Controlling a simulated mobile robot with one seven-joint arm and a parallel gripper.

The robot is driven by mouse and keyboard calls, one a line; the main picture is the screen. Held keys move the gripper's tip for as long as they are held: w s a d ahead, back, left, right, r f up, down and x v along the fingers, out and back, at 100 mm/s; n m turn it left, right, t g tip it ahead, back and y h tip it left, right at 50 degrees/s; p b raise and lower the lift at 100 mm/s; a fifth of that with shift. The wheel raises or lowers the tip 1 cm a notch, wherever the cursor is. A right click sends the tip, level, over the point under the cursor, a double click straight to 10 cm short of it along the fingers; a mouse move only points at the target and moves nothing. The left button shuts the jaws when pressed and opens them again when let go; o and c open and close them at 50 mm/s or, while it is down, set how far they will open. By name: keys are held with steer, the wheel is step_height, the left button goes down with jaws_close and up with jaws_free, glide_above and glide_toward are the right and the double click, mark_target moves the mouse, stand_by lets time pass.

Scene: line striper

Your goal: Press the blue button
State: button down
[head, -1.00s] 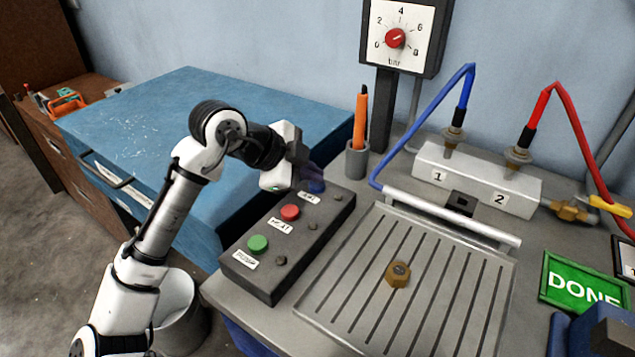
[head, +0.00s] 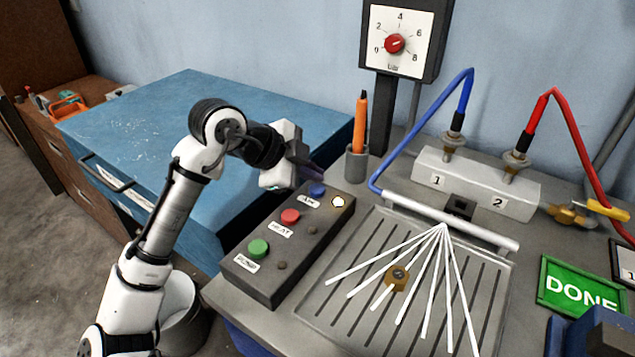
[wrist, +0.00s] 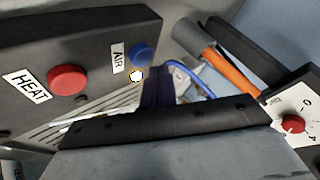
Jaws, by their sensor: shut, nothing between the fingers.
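The blue button (head: 317,189) sits at the far end of the dark control box (head: 262,289), above the label AIR. The small lamp (head: 338,202) beside it glows white. My gripper (head: 312,172) is shut and empty, its fingers just behind and above the blue button; I cannot tell if they touch it. In the wrist view the blue button (wrist: 141,54) is in plain sight, with the shut fingers (wrist: 158,88) below and right of it. White streaks (head: 444,228) fan out over the grooved plate (head: 318,310) from the bar behind it.
A red button (head: 290,216) labelled HEAT and a green button (head: 258,248) share the box, their lamps dark.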

mark_target(311, 190)
step_height(311, 190, up, 6)
steer(key=p, duration=0.4)
stand_by(0.5)
stand_by(1.1)
